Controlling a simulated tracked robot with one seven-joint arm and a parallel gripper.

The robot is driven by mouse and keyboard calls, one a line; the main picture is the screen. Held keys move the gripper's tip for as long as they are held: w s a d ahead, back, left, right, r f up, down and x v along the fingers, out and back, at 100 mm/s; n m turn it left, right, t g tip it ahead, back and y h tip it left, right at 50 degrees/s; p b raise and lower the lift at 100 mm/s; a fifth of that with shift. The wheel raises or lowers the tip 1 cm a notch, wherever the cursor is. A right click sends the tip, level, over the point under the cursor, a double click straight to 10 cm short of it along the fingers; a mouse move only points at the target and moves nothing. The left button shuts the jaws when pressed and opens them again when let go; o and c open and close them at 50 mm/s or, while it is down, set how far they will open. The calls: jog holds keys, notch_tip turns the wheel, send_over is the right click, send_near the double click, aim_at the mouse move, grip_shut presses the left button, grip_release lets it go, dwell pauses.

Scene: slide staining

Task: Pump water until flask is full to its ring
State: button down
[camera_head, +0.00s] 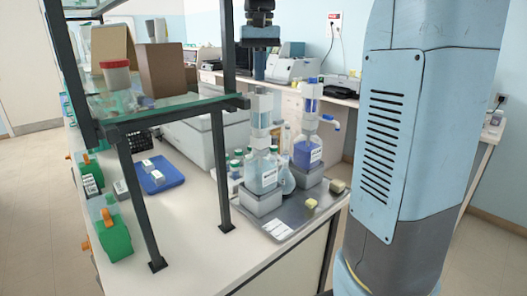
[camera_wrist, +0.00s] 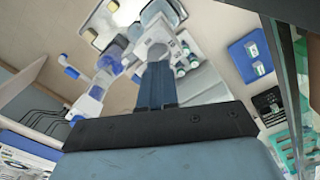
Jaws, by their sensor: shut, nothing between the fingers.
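A clear bottle (camera_head: 262,172) with a white label and a white pump dispenser (camera_head: 262,108) on top stands on a grey block. A small glass flask (camera_head: 286,180) stands just right of it, partly hidden by the bottle; its ring and liquid level are too small to make out. My gripper (camera_head: 259,77) is shut and empty, pointing down right over the pump's top; I cannot tell whether it touches. In the wrist view, my gripper's blue fingers (camera_wrist: 157,68) are together, in front of the white pump head (camera_wrist: 157,48).
A second pump bottle with blue liquid (camera_head: 307,152) stands right behind on its own block. Both are on a grey tray (camera_head: 285,222) with small yellowish blocks. A shelf frame (camera_head: 220,150) with a glass shelf stands close left. A blue tray (camera_head: 160,178) lies further left.

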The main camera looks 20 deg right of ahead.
jog(key=shift+f, duration=0.5)
jog(key=shift+f, duration=0.75)
dwell(0.8)
jog(key=shift+r, duration=1.2)
jog(key=shift+f, duration=0.4)
jog(key=shift+f, duration=0.9)
dwell(0.5)
jog(key=shift+r, duration=1.25)
